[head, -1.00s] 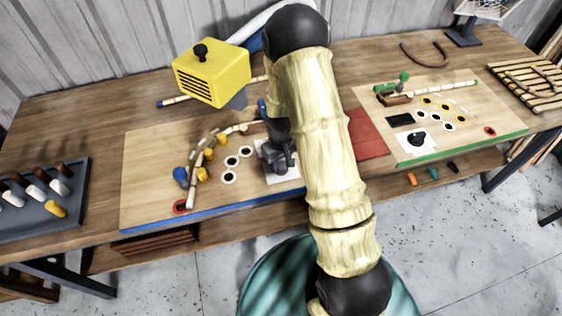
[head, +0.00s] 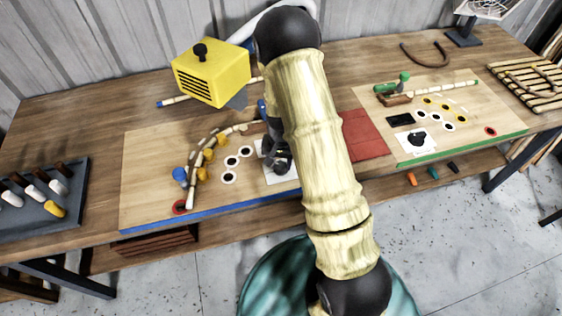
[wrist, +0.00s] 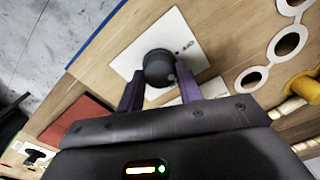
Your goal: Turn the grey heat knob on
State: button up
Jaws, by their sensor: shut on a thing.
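The grey heat knob (wrist: 158,68) is a dark round knob on a white plate (wrist: 190,57) with small dark marks beside it in the wrist view. My gripper (wrist: 160,80) has its two fingers on either side of the knob, shut on it. In the head view my gripper (head: 279,160) is low over the white plate (head: 284,176) on the left board, and it mostly hides the knob. I cannot read the knob's setting.
The left board (head: 150,155) holds a curved cane (head: 192,178) among yellow pegs and a blue peg (head: 180,175). A yellow box (head: 212,75) stands behind it. A red mat (head: 363,135) and a second board (head: 475,120) lie to the right.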

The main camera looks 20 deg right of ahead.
aim_at(281, 165)
jog(key=m+p, duration=0.1)
jog(key=m, duration=0.4)
jog(key=shift+r+m, duration=0.1)
jog(key=shift+m, duration=0.2)
jog(key=shift+m+p, duration=0.5)
jog(key=shift+m, duration=1.7)
jog(key=o, duration=1)
notch_tip(281, 165, up, 17)
jog(key=shift+r+b, duration=0.15)
jog(key=shift+b, duration=0.15)
